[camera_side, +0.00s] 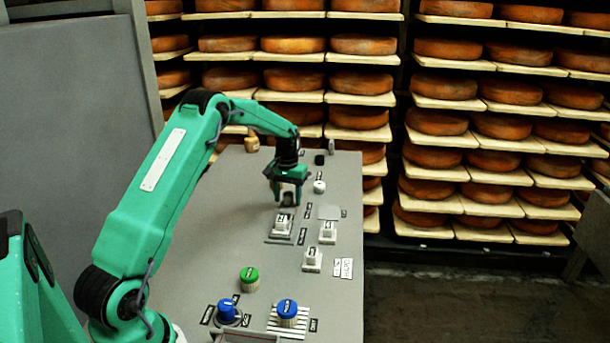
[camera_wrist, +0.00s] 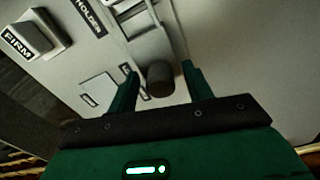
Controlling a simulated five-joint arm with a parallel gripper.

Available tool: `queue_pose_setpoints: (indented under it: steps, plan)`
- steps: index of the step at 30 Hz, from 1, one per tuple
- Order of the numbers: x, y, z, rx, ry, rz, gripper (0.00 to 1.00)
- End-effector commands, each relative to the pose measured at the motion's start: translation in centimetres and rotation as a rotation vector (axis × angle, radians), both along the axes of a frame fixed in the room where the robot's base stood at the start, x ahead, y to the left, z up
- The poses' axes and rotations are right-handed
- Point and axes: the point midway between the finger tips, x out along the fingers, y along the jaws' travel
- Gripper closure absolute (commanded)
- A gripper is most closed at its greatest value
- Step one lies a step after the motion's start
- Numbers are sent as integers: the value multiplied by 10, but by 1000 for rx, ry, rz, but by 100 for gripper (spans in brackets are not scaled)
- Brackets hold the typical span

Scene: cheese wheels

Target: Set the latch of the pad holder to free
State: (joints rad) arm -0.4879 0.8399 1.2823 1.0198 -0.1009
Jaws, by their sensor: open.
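My gripper (camera_side: 287,197) is open, low over the far half of the grey panel. In the wrist view its two green fingers (camera_wrist: 159,72) stand on either side of a short dark round knob (camera_wrist: 160,80). The knob, perhaps the latch, lies between the fingers; I cannot tell whether either touches it. In the side view the fingers partly hide it. A label ending in HOLDER (camera_wrist: 88,17) lies near a pale plate with a block (camera_wrist: 130,10). The same block (camera_side: 283,222) stands just in front of the gripper. The latch's setting cannot be read.
A flat pale square (camera_side: 329,212) lies right of the gripper. White blocks (camera_side: 327,232) (camera_side: 312,258) stand nearer. A green knob (camera_side: 249,279) and blue knobs (camera_side: 228,311) (camera_side: 287,312) are at the front. A white round knob (camera_side: 319,187) stands close behind right. Cheese shelves are beyond.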

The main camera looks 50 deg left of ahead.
Motion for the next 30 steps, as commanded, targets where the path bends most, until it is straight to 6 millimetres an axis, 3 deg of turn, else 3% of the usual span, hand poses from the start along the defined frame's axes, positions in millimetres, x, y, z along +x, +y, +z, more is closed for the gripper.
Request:
queue_pose_setpoints:
  steps: [8, 15, 16, 30]
  plan:
    - [0, 0, -1, 0, 0, 0, 50]
    - [0, 0, -1, 0, 0, 0, 97]
    - [0, 0, -1, 0, 0, 0, 100]
    - [13, 12, -1, 1, -2, 0, 100]
